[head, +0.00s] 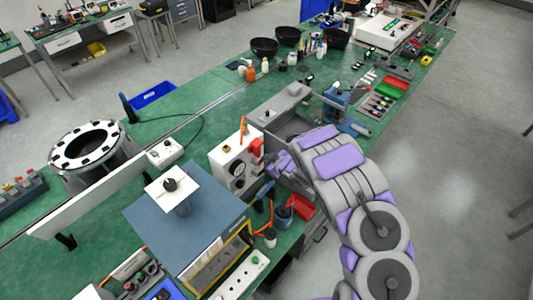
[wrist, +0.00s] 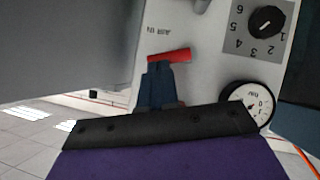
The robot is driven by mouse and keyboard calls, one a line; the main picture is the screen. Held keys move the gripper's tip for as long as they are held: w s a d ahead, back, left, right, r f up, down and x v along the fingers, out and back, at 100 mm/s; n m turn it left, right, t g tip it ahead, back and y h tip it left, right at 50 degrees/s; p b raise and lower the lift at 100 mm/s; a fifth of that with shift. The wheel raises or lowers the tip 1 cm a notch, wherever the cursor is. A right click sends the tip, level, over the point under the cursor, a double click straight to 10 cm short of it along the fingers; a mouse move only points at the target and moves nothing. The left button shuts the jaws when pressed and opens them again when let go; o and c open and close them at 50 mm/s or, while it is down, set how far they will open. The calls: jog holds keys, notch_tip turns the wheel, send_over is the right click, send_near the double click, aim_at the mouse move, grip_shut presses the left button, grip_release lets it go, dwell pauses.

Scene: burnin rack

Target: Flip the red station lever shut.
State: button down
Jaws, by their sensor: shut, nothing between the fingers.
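The red station lever (wrist: 170,56) shows in the wrist view as a short, slightly tilted red bar on the light panel (wrist: 205,60) of the station. A red part (head: 257,147) on the white station box (head: 233,160) in the head view appears to be the same lever. My gripper (wrist: 158,66) is shut and empty, with its fingertips right at the lever's lower edge in the wrist view. I cannot tell whether they touch it. In the head view my gripper (head: 270,164) is beside the station's right side, partly hidden by my arm.
The panel carries a gauge (wrist: 246,104) and a black numbered knob (wrist: 266,21). A grey box (head: 283,108) stands behind the station, and a blue-topped unit (head: 190,235) stands to its left. A red bin (head: 301,207) and small containers are close in front.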

jog(key=shift+w+f+b, duration=0.15)
jog(key=shift+f+b, duration=0.05)
jog(key=shift+b, duration=0.1)
jog(key=shift+w+d, duration=0.15)
jog(key=shift+w, duration=0.15)
dwell(0.5)
